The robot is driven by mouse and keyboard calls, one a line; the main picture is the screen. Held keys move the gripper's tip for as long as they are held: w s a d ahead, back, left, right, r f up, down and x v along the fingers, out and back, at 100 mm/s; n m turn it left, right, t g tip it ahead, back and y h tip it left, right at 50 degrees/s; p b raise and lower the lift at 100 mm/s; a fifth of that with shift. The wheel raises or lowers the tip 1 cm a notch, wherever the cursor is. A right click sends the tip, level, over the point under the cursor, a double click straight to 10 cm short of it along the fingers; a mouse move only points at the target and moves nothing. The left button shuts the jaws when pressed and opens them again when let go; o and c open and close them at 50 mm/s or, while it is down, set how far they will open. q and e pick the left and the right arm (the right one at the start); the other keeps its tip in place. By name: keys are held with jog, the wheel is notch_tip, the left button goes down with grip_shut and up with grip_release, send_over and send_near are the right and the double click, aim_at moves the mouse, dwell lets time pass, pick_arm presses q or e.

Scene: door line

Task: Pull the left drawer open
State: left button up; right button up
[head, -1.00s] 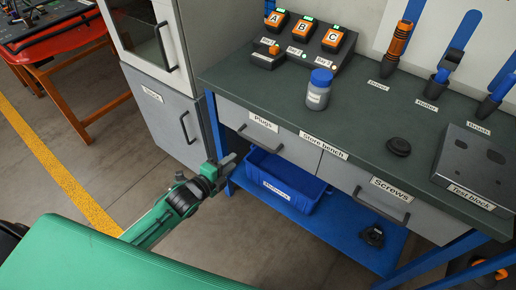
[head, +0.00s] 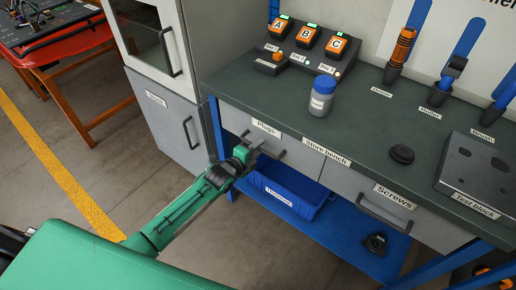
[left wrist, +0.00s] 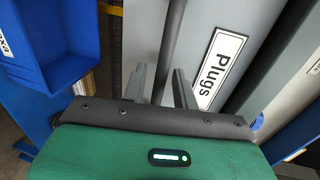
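The left drawer (head: 236,119) is grey, labelled "Plugs", and sits shut under the dark green bench top. Its dark bar handle (head: 279,155) is partly hidden by my left gripper (head: 256,149), which is at the handle. In the left wrist view the handle (left wrist: 174,40) runs down between the two grey fingers of my left gripper (left wrist: 161,84). The fingers stand apart, one on each side of the bar, with gaps showing. The "Plugs" label (left wrist: 217,68) is just right of the fingers. My right gripper is not in view.
A blue bin (head: 284,190) stands on the blue shelf (head: 342,225) below the drawer. A grey cabinet (head: 163,115) is at the left. The "Screws" drawer (head: 347,182) is at the right. A blue-capped jar (head: 321,98) stands on the bench top.

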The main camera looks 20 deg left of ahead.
pick_arm(q)
jog(key=shift+w+d, duration=0.1)
jog(key=shift+w, duration=0.2)
jog(key=shift+c, duration=0.2)
grip_shut()
jog(key=shift+s, duration=0.2)
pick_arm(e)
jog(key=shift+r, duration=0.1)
